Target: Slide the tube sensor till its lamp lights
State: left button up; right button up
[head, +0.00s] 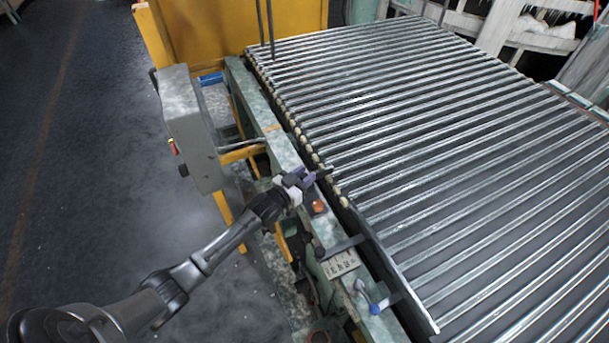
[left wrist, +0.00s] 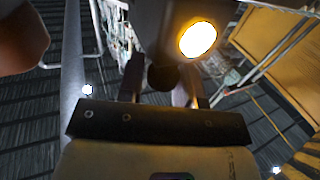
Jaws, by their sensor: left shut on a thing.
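In the head view my left gripper (head: 297,184) reaches in from the lower left and is at the green machine rail beside the roller bed. It is shut on a small dark part, taken to be the tube sensor; a dark rounded knob (left wrist: 162,77) shows between the fingers in the left wrist view. A round lamp face (left wrist: 197,39) just beyond the fingers there is bright yellow-white. In the head view a dull orange dome (head: 318,206) sits on the rail beside the gripper; I cannot tell whether it is the same lamp. My right gripper is not in view.
A grey control box (head: 188,125) stands left of the rail. A labelled plate (head: 341,263) and a blue-knobbed lever (head: 373,300) sit nearer on the rail. The floor (head: 75,150) at left is clear.

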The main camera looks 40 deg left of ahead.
pick_arm(q)
grip_shut()
jog(key=shift+a+r+p, duration=0.1)
jog(key=shift+a+p, duration=0.05)
jog(key=shift+p, duration=0.15)
jog(key=shift+w, duration=0.1)
jog(key=o, duration=0.7)
grip_release()
jog(key=shift+c, duration=0.2)
